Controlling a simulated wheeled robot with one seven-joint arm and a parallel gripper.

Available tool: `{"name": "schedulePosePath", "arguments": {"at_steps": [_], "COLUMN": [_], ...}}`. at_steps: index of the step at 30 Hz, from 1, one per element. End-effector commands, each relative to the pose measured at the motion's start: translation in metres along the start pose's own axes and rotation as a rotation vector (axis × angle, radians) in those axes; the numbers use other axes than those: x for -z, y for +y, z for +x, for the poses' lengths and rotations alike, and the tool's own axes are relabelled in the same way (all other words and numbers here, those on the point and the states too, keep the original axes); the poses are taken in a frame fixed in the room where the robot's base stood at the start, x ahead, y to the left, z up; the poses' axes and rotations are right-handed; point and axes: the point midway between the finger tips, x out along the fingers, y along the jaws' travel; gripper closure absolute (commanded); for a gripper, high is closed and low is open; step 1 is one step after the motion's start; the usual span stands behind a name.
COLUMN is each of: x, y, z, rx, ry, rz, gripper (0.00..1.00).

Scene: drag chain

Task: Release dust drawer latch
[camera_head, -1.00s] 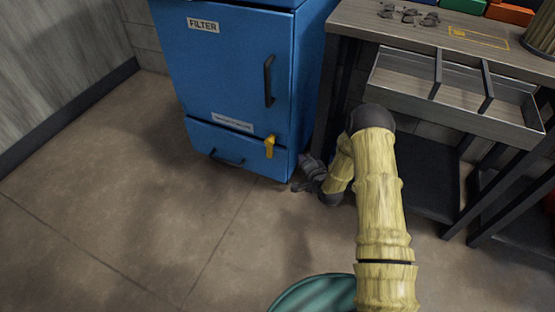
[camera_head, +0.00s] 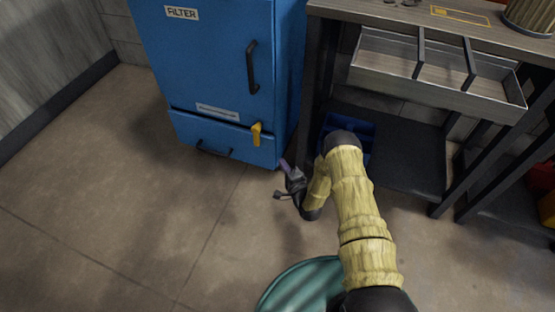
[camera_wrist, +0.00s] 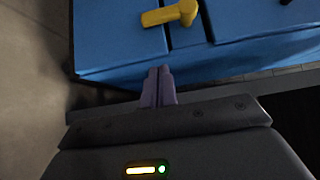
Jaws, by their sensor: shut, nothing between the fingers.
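The blue filter cabinet (camera_head: 205,60) stands at the upper left of the head view. Its dust drawer (camera_head: 218,138) is at the bottom and looks closed. The yellow latch (camera_head: 256,134) sits at the drawer's upper right, across the seam with the door; its handle hangs down in the head view. The latch also shows at the top of the wrist view (camera_wrist: 170,14). My gripper (camera_head: 283,164) is to the lower right of the latch, apart from it, near the cabinet's lower right corner. In the wrist view its fingers (camera_wrist: 158,86) are together and empty, pointing toward the cabinet.
A bench with an open divided drawer (camera_head: 437,85) stands right of the cabinet, with a dark shelf and a blue bin (camera_head: 330,126) beneath. A green round container (camera_head: 300,283) is at the bottom. The floor left of my arm is clear.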

Motion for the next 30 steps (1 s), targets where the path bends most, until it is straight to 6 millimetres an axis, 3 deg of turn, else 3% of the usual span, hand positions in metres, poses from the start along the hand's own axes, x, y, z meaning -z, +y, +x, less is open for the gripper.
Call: {"name": "schedulePosePath", "arguments": {"at_steps": [16, 22, 30], "x": [-0.002, -0.023, -0.028], "y": [0.003, 0.002, 0.000], "z": [0.093, 0.112, 0.117], "rx": [0.004, 0.001, 0.000], "ry": [-0.002, -0.001, 0.001], "rz": [-0.001, -0.001, 0.000], "gripper": [1.00, 1.00, 1.00]}}
